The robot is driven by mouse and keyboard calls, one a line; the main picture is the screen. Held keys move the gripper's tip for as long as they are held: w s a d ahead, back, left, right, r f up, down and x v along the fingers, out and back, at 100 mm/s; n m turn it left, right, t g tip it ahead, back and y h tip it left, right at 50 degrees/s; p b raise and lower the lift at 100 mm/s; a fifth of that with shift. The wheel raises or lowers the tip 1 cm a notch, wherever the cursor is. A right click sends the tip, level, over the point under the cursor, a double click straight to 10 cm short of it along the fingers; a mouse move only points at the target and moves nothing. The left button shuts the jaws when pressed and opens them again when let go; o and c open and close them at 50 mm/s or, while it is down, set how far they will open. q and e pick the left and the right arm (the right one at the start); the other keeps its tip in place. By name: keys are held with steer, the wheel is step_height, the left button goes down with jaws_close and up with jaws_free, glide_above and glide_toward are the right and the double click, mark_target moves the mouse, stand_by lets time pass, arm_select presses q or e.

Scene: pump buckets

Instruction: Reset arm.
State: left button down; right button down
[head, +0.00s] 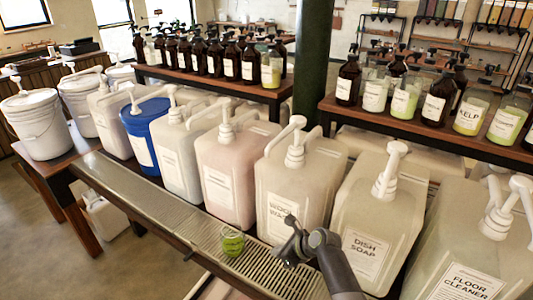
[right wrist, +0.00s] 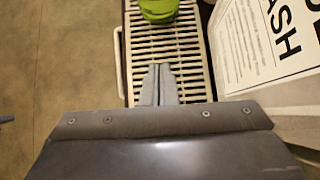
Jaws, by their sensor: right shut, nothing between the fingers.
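My right arm comes in from the lower right in the head view. Its gripper (head: 285,250) is over the metal drip grate (head: 190,220), in front of the wood wash jug (head: 283,208). In the right wrist view the two fingers of my right gripper (right wrist: 160,70) are together with nothing between them. A small green container (head: 232,242) stands on the grate to the left of the gripper, apart from it. It also shows ahead of the fingertips in the right wrist view (right wrist: 158,10). My left gripper is not in view.
Large pump jugs line the grate, including a pink one (head: 225,175), a dish soap jug (head: 375,215) and a floor cleaner jug (head: 470,250). A blue bucket (head: 147,130) and white buckets (head: 42,125) stand left. Brown bottles (head: 232,65) fill the shelf behind. Floor space is clear at lower left.

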steer(key=s+d+f+n, duration=0.1)
steer(key=s+d+n, duration=0.1)
steer(key=s+d, duration=0.1)
steer(key=s+d+f+n+h, duration=0.1)
steer(key=s+d+n, duration=0.1)
steer(key=s, duration=0.1)
steer(key=s+d+f+n+h, duration=0.1)
steer(key=s+d+n, duration=0.1)
steer(key=s+d, duration=0.1)
steer(key=shift+s+d+f+n, duration=0.25)
steer(key=shift+d+f+n, duration=0.05)
steer(key=shift+d+n, duration=0.1)
steer(key=s+d+r+n+g+h, duration=0.1)
steer(key=s+d+r+n+h, duration=0.15)
steer(key=s+d+n, duration=0.55)
steer(key=s+d+r+n+h, duration=0.2)
steer(key=s+d+r+n, duration=0.15)
steer(key=s, duration=0.85)
steer(key=s+d+r+n+g+h, duration=0.1)
steer(key=s+d+r+n+h, duration=0.15)
steer(key=s+d+n, duration=0.55)
steer(key=s+a+f+m+g+b, duration=0.1)
steer(key=s+f+m+b, duration=0.2)
steer(key=f, duration=2.7)
steer(key=s+a+f+n+g+b, duration=0.1)
steer(key=s+f+b, duration=0.2)
steer(key=s+f, duration=1.1)
step_height(320, 180, down, 3)
steer(key=shift+s+a+y, duration=0.3)
steer(key=shift+a, duration=0.1)
